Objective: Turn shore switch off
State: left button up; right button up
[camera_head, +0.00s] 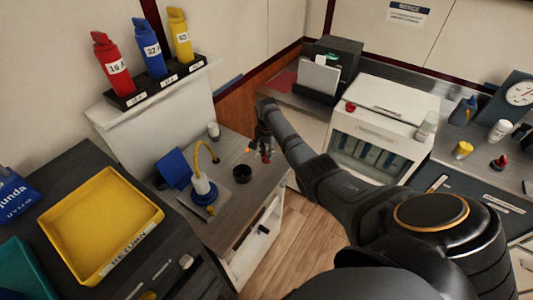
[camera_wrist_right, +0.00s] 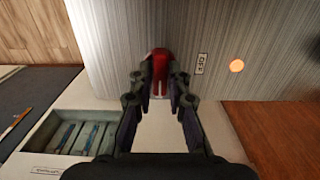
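The switch has a red handle (camera_wrist_right: 159,62) on a brushed grey panel, seen at the top centre of the right wrist view. A small label reading OFF (camera_wrist_right: 200,64) sits just right of it. My right gripper (camera_wrist_right: 160,85) has its fingertips close on both sides of the red handle, with no clear gap, and appears shut on it. The fingers hide the handle's lower part. In the head view my right gripper (camera_head: 264,146) is small, at the end of the arm reaching over the counter, with a bit of red at its tips. My left gripper is not in view.
An orange light (camera_wrist_right: 237,65) glows right of the label. A yellow tray (camera_head: 98,226) lies to the left.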

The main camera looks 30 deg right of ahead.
grip_shut()
jog(key=shift+n, duration=0.3)
jog(key=n+p, duration=0.1)
jog(key=n, duration=0.2)
jog(key=shift+r+n+p, duration=0.15)
jog(key=shift+n+p, duration=0.15)
jog(key=shift+p, duration=0.1)
jog(key=n+p, duration=0.1)
jog(key=n, duration=0.2)
jog(key=shift+n, duration=0.3)
jog(key=n, duration=0.5)
jog(key=shift+n+p, duration=0.4)
jog(key=shift+n, duration=2.1)
